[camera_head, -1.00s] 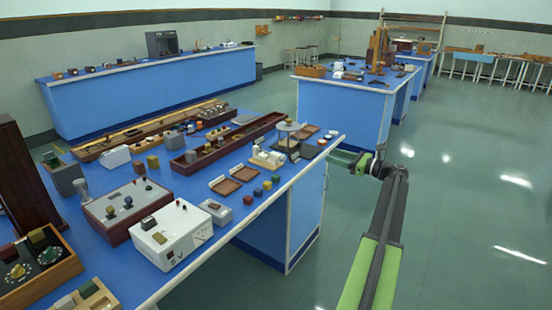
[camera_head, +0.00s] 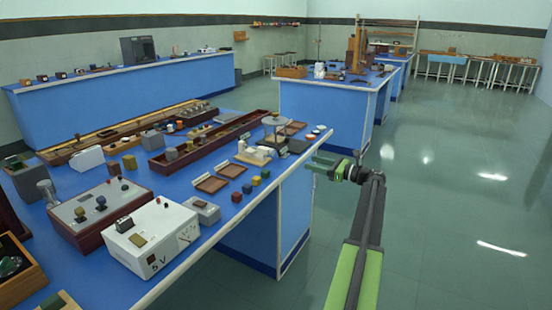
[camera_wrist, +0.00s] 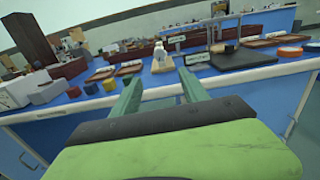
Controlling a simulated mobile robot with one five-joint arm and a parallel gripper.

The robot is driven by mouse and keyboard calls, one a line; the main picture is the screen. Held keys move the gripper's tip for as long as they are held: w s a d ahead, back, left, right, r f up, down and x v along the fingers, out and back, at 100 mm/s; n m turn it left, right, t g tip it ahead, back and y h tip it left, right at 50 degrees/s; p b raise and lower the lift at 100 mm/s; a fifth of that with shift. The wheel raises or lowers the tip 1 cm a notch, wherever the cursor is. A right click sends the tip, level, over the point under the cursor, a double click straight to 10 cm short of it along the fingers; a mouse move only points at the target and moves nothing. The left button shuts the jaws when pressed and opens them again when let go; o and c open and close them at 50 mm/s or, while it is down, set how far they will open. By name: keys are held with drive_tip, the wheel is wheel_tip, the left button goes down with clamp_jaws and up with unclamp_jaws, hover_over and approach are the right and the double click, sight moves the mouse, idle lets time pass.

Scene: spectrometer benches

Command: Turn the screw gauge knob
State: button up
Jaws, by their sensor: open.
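A small white device on a light wooden base (camera_head: 254,154) stands near the right end of the near blue bench (camera_head: 213,222). It may be the screw gauge, but its knob is too small to make out. In the wrist view the white device (camera_wrist: 161,60) shows just beyond and between the fingertips. My gripper (camera_head: 318,163) is open and empty, just off the bench's right edge at about top height. In the wrist view my gripper (camera_wrist: 160,79) has its two green fingers spread, pointing at the bench, apart from everything.
Brown trays (camera_head: 211,184), small coloured cubes (camera_head: 256,180) and a white power box (camera_head: 150,240) line the bench front. The floor at right is clear.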

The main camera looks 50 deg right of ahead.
sight(274, 153)
drive_tip(key=x, duration=1.7)
drive_tip(key=shift+a, duration=0.15)
clamp_jaws()
